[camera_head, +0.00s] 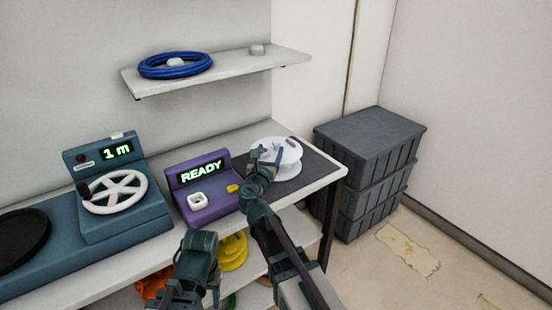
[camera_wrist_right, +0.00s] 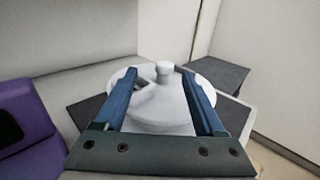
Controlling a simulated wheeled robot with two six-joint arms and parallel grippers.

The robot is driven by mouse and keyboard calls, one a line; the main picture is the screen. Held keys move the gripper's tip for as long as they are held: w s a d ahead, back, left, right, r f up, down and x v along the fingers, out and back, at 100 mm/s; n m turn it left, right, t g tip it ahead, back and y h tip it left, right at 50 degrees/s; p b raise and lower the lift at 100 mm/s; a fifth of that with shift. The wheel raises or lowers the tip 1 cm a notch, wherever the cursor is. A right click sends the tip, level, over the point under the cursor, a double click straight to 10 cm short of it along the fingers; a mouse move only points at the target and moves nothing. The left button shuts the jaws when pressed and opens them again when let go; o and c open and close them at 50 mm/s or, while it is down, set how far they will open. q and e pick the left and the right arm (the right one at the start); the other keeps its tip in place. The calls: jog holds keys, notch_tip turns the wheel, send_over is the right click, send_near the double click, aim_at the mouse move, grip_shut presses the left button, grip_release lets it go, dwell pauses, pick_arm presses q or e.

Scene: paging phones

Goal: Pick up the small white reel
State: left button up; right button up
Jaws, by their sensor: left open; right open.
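The small white reel (camera_head: 290,152) stands on a dark mat (camera_head: 313,168) at the right end of the bench. In the right wrist view the reel (camera_wrist_right: 168,108) shows a round flange and a central knob. My right gripper (camera_head: 265,156) is open at the reel, hiding its left part in the head view. Its two blue fingers (camera_wrist_right: 162,72) lie to either side of the knob in the wrist view, with nothing gripped; I cannot tell whether they touch the reel. My left gripper (camera_head: 199,240) is open, low in front of the bench; its fingertips are hard to make out.
A purple device (camera_head: 210,208) reading READY stands left of the reel, and a teal machine (camera_head: 115,222) with a white handwheel further left. A shelf (camera_head: 225,72) holds a blue coil (camera_head: 160,66). Grey crates (camera_head: 370,150) are stacked right of the bench. Yellow reels (camera_head: 233,252) lie below.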

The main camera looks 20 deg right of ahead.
aim_at(276, 144)
jog(key=x, duration=0.5)
jog(key=shift+d+f, duration=0.1)
jog(key=shift+d, duration=0.25)
jog(key=shift+s, duration=0.1)
grip_shut()
dwell(1.0)
